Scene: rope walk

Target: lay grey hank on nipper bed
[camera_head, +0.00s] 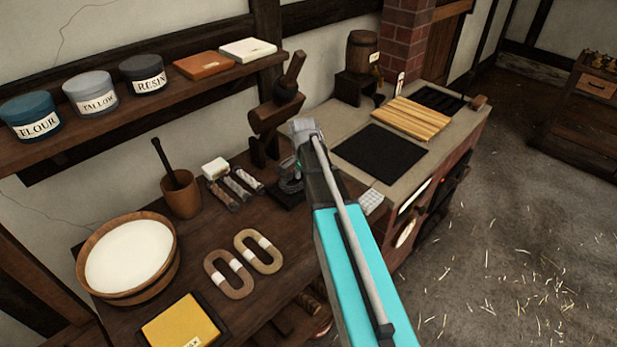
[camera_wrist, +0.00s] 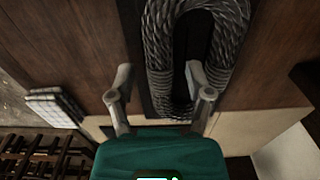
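The grey hank (camera_wrist: 160,60), a twisted rope loop, fills the upper middle of the wrist view. It appears to lie on a narrow dark plate (camera_wrist: 134,45) on the brown wood. My gripper (camera_wrist: 157,88) is open. One finger stands left of the hank and the other over its loop, with the near strand between them; I cannot tell if they touch. In the head view, my gripper (camera_head: 290,178) is low over a black plate (camera_head: 285,198) at the bench's right end, and my arm partly hides it. I cannot tell which surface is the nipper bed.
A tan hank (camera_head: 258,251) and a brown hank (camera_head: 229,274) lie on the bench. A wooden stand (camera_head: 268,118) rises behind my gripper. A black square (camera_head: 380,152) and wooden slats (camera_head: 411,118) lie on the stone counter to the right. A white-filled tub (camera_head: 128,262) stands left.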

